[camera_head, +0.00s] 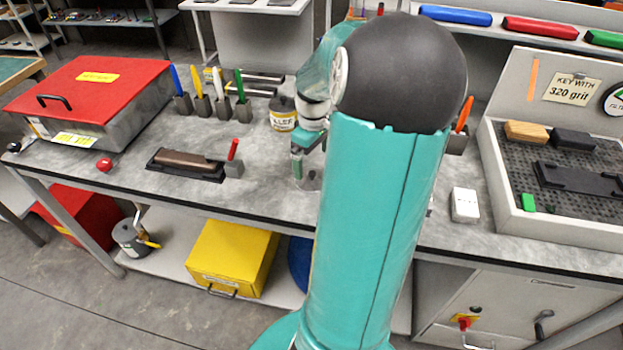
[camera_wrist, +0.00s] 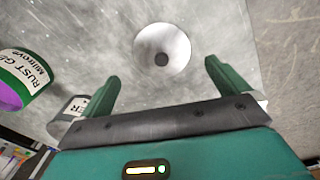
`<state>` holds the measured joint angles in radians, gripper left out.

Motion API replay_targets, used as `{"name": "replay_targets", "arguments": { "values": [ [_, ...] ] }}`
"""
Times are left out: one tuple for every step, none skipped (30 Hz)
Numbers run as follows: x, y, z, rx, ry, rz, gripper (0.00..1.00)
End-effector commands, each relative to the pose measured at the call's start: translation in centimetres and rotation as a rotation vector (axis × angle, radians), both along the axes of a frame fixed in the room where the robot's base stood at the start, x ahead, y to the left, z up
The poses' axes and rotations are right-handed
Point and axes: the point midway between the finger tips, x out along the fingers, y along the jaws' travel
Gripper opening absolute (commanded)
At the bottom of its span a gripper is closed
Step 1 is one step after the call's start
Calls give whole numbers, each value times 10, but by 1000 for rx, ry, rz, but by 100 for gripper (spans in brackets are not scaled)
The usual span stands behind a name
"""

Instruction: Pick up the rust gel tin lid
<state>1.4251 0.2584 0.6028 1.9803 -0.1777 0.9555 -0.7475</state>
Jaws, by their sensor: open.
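A round pale metal lid (camera_wrist: 178,42) with a dark knob at its centre lies on the grey worktop in the wrist view. It also shows, partly hidden, as a grey disc (camera_head: 313,182) in the head view. My gripper (camera_wrist: 162,76) is open and empty, its two green fingers spread wide, with the lid seen centred just beyond the fingertips. In the head view my gripper (camera_head: 298,168) is beside the lid, above the bench. The rust gel tin (camera_wrist: 33,74), with a green band, white label and purple end, is at the left of the wrist view. My arm hides it in the head view.
Another tin (camera_wrist: 72,104) is near my left finger. A yellow-labelled tin (camera_head: 283,122) stands behind my gripper. A black tray with a brown block (camera_head: 187,160) and a red-topped box (camera_head: 95,80) are left; a white box (camera_head: 465,204) and walled tray (camera_head: 545,228) are right.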

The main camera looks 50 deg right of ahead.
Motion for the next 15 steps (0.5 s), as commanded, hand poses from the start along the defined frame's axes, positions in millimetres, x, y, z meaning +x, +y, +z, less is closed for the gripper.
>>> {"name": "replay_targets", "arguments": {
  "values": [
    [-1,-1,-4,1,0,0,100],
    [0,-1,-6,0,0,0,100],
    [0,-1,-8,-1,0,1,100],
    [0,0,-10,0,0,1,100],
    [0,0,-13,1,0,1,100],
    [0,1,-18,3,1,1,100],
    [0,1,-22,3,1,0,100],
    [0,2,-27,3,0,0,100],
    [0,2,-33,4,1,0,100],
    [0,3,-38,3,0,1,100],
    [1,3,-43,3,0,1,100],
    [1,3,-49,4,1,1,100],
    [1,3,-52,2,1,1,100],
    [1,3,-55,2,0,1,100],
    [1,3,-57,1,0,1,100]
  ]
}}
